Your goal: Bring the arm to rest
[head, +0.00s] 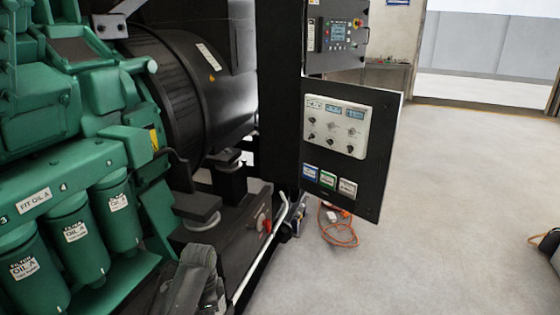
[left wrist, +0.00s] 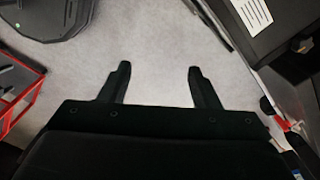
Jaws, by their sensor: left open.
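My left gripper (left wrist: 158,70) shows in the left wrist view with its two dark fingers spread apart. Nothing is between them, and bare grey floor lies beyond. In the head view a grey link of my arm shows at the bottom, in front of the generator set, and the fingers are not visible there. My right gripper is in neither view.
The green engine (head: 95,145) and black alternator (head: 185,85) fill the left of the head view. A control panel (head: 337,128) stands right of them. An orange cable (head: 343,232) lies on the floor. Open floor (head: 450,200) spreads right. A red-edged object (left wrist: 22,112) is left of the gripper.

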